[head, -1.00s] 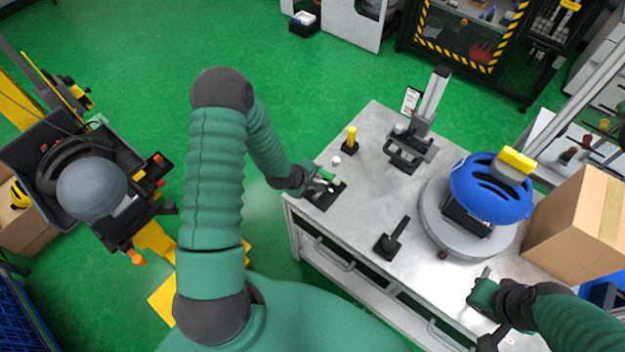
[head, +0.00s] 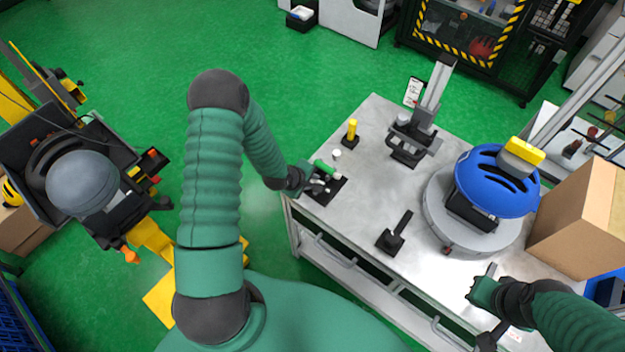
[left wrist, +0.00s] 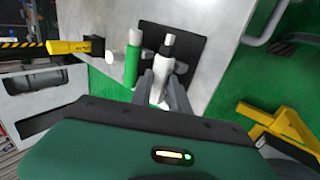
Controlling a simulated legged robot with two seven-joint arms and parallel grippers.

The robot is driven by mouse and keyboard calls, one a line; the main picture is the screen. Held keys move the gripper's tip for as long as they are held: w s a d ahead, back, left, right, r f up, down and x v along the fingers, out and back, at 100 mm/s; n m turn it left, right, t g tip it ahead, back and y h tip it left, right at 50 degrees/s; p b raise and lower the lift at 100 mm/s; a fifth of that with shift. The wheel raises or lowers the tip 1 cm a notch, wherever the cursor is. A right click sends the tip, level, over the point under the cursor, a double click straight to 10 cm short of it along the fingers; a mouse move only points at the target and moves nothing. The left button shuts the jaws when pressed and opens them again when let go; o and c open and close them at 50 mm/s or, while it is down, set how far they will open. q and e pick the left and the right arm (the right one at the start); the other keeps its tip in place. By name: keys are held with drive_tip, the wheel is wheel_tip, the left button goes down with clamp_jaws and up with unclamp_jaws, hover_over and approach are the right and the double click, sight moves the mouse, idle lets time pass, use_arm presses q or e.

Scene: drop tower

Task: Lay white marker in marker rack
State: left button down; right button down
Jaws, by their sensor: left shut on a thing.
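The white marker (left wrist: 165,62), with a dark tip, is between the fingers of my left gripper (left wrist: 161,86) in the left wrist view. My left gripper (head: 318,184) is shut on it, low over the dark marker rack (head: 329,196) at the table's near left corner. The rack also shows as a dark plate (left wrist: 184,44) behind the marker in the left wrist view. I cannot tell whether the marker touches it. A green marker (left wrist: 132,62) lies beside the white one, at the rack's edge. My right gripper (head: 486,283) is over the table's right side; its jaws are unclear.
A small white cylinder (head: 337,153) and a yellow piece on a black base (head: 352,130) stand near the rack. A black block with a handle (head: 393,237), a press-like stand (head: 411,142), a blue helmet (head: 494,182) and a cardboard box (head: 578,222) occupy the table.

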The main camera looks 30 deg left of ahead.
use_arm(q)
drive_tip(key=c, duration=1.2)
unclamp_jaws()
drive_tip(key=shift+a+f, duration=0.1)
drive_tip(key=shift+a, duration=0.35)
drive_tip(key=shift+o, duration=0.2)
drive_tip(key=shift+d, duration=0.35)
drive_tip(key=shift+s+r, duration=0.2)
drive_tip(key=shift+r, duration=0.25)
drive_tip(key=p+v, duration=0.2)
drive_tip(key=v, duration=1.4)
use_arm(e)
wheel_tip(320, 180, up, 2)
drive_tip(key=shift+a, duration=0.15)
use_arm(q)
drive_tip(key=shift+a+f, duration=0.1)
drive_tip(key=shift+a, duration=0.2)
use_arm(e)
drive_tip(key=shift+a, duration=0.2)
